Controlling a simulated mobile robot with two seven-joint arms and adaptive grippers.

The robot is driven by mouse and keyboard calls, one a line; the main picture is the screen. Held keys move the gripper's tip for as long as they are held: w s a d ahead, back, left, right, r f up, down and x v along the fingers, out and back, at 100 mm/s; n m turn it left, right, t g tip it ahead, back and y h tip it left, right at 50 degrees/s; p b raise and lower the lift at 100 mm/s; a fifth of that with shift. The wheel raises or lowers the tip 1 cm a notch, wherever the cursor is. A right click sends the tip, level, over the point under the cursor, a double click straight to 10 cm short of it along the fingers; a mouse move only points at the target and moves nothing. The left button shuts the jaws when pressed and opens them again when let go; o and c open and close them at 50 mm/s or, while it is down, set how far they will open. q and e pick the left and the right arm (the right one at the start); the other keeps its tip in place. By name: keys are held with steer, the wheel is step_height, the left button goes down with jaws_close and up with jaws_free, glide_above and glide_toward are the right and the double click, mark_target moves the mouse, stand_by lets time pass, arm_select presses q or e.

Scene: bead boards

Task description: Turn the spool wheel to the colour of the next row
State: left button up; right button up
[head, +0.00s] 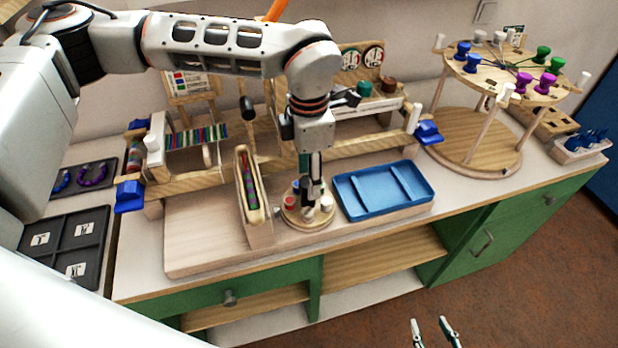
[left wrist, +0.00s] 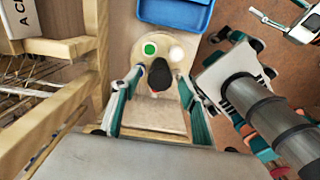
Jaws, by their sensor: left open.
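The spool wheel (head: 302,222) is a round wooden disc with coloured spools, among them red and white ones. In the left wrist view the wheel (left wrist: 122,48) shows a green spool (left wrist: 150,49), a pale spool and a dark rounded knob (left wrist: 159,75). My left gripper (head: 312,195) points down over the wheel and hides part of it. In the left wrist view its open fingers (left wrist: 158,100) stand either side of the knob; I cannot tell whether they touch it. My right gripper (head: 433,326) is open and empty, low in front of the cabinet. Striped weaving (head: 197,137) is on the loom.
A blue tray (head: 428,199) stands right of the wheel. A narrow wooden bead trough (head: 267,225) stands close on its left. The loom frame (head: 375,143) runs behind. A tiered spool stand (head: 468,157) is farther right. The floor front right is clear.

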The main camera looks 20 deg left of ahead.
arm_select(q)
step_height(320, 180, up, 10)
steer(key=shift+r, duration=0.25)
steer(key=shift+s+f, duration=0.1)
stand_by(0.5)
